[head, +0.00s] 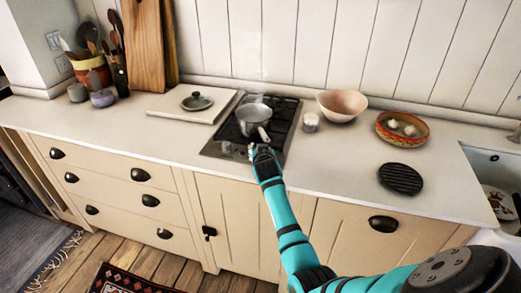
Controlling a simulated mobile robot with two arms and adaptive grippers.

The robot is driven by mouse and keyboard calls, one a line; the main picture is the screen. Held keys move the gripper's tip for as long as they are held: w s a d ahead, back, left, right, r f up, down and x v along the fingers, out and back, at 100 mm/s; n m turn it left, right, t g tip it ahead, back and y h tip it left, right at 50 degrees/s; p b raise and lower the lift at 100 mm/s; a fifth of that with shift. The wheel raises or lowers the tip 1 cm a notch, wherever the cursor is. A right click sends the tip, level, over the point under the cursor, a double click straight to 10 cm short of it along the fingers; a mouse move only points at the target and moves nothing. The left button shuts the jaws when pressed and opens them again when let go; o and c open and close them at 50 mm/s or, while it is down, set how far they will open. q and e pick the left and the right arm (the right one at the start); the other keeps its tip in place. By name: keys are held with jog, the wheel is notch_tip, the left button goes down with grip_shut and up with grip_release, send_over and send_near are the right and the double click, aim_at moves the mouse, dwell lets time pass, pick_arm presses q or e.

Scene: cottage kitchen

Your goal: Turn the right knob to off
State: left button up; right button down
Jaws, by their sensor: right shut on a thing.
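The two-burner hob (284,115) is set into the white worktop in the middle of the head view. A metal saucepan (238,116) stands on it, with faint steam above. A small left knob (227,147) shows on the hob's front strip. My right gripper (260,149) is at the right part of that strip, shut on the right knob, which its fingers hide. I cannot tell which way the right knob points. My left gripper is not in view.
A small white jar (311,122), a pink bowl (342,105), a patterned bowl (402,129) and a black round trivet (400,179) stand right of the hob. A white board (180,107) with a dark lid (197,101) lies left. The front worktop is clear on the left.

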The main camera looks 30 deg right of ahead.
jog(key=shift+a+f+m+g+h+b, duration=0.1)
jog(key=shift+m+g+h+b, duration=0.25)
jog(key=shift+m+h, duration=0.2)
jog(key=c, duration=1)
grip_release()
jog(key=v, duration=0.7)
jog(key=shift+s+a, duration=0.15)
jog(key=shift+s, duration=0.1)
